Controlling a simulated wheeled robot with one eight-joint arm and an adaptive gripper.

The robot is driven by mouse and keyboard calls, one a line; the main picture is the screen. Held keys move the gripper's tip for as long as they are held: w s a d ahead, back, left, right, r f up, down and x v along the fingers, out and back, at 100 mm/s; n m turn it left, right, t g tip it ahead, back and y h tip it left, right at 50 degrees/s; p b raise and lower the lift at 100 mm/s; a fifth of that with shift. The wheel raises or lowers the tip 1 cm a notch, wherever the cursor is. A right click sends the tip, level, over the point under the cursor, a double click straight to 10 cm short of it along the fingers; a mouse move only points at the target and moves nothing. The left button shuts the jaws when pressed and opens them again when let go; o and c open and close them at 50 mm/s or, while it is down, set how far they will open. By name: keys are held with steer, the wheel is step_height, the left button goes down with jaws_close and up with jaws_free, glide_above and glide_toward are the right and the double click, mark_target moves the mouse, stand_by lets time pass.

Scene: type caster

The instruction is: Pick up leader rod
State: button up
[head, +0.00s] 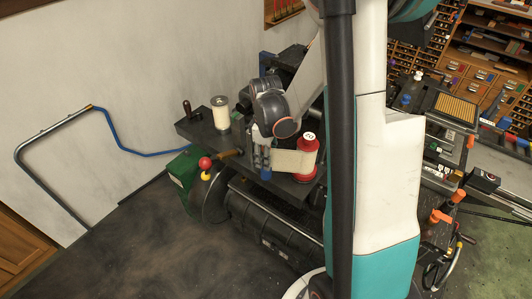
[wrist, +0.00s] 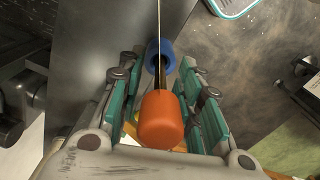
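What looks like the leader rod is a thin dark shaft with an orange end (wrist: 165,120) and a blue piece (wrist: 160,52) in the wrist view. A thin pale line runs up from the blue piece. My gripper (wrist: 160,80) is open, with its teal-padded fingers on both sides of the rod. Small gaps show between pads and rod; whether either pad touches it is unclear. In the head view my gripper (head: 262,155) hangs beside a pale strip (head: 293,161), above a blue piece (head: 265,174). The orange end is hidden there.
A red spool (head: 308,158) stands right of my gripper on the dark machine top (head: 202,130). A cream spool (head: 220,112) and a dark-handled crank (head: 192,111) stand left. A red ball knob (head: 205,162) sticks out in front. Open floor (head: 165,235) lies at lower left.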

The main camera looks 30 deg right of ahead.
steer(key=shift+c, duration=0.6)
jaws_close()
steer(key=shift+r, duration=0.15)
step_height(320, 180, up, 20)
steer(key=p, duration=0.2)
